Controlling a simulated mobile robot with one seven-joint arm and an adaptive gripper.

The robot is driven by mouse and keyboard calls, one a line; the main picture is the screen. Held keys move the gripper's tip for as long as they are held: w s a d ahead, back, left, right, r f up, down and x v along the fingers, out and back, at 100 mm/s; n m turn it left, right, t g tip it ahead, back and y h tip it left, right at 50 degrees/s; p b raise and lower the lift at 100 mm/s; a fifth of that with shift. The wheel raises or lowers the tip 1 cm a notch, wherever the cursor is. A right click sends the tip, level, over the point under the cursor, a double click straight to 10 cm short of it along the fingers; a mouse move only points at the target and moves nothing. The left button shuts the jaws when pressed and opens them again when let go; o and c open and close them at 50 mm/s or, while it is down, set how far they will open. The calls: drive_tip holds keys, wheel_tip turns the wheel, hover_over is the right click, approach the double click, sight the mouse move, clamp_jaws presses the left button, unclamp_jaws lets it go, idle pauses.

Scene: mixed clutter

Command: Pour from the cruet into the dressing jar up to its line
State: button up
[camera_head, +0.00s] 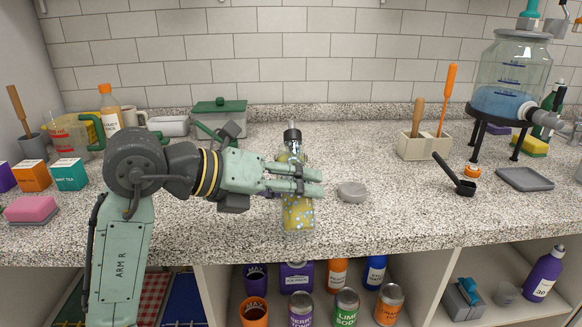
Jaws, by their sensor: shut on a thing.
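My gripper (312,182) reaches right from the arm over the front middle of the counter. Its fingers are shut across a tall clear glass vessel, seemingly the cruet (298,216). The vessel looks about upright, with a dark top above the fingers and yellow, speckled contents below them. The fingers hide its middle. I cannot tell whether its base touches the counter. I cannot make out a separate dressing jar or its line; one could be hidden by the gripper or overlap the glass.
A small grey round piece (352,192) lies just right of the fingers. A black scoop (457,178), a grey tray (525,179) and a dispenser on a stand (510,75) are at right. A green-lidded container (219,114) stands behind. The counter's front edge (370,247) is close.

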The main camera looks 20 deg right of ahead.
sight(295, 160)
drive_tip(key=b, duration=0.1)
drive_tip(key=w+m+t+b, duration=0.1)
drive_tip(key=b, duration=0.1)
drive_tip(key=shift+w+d+m+h, duration=0.1)
drive_tip(key=shift+d+m+h, duration=0.2)
drive_tip(key=shift+h, duration=0.1)
drive_tip(key=t+b, duration=0.1)
drive_tip(key=b, duration=0.1)
drive_tip(key=shift+m+h+b, duration=0.3)
drive_tip(key=shift+m+b, duration=0.05)
drive_tip(key=shift+m, duration=0.05)
wheel_tip(295, 160, up, 3)
drive_tip(key=m+t+h+b, duration=0.1)
drive_tip(key=m+b, duration=0.1)
drive_tip(key=b, duration=0.1)
drive_tip(key=shift+w+f, duration=0.1)
drive_tip(key=shift+f, duration=0.05)
drive_tip(key=shift+w+d+r+m+t+h+b, duration=0.15)
drive_tip(key=shift+r+m+t+h+b, duration=0.1)
drive_tip(key=shift+r+m+h+b, duration=0.25)
drive_tip(key=shift+w+a+r+m+t+h+b, duration=0.15)
drive_tip(key=shift+r+m+t+h+b, duration=0.15)
drive_tip(key=shift+r+m+b, duration=0.35)
drive_tip(key=shift+r, duration=0.45)
wheel_tip(295, 160, up, 4)
drive_tip(key=p, duration=0.3)
drive_tip(key=shift+r, duration=0.25)
drive_tip(key=shift+f, duration=0.1)
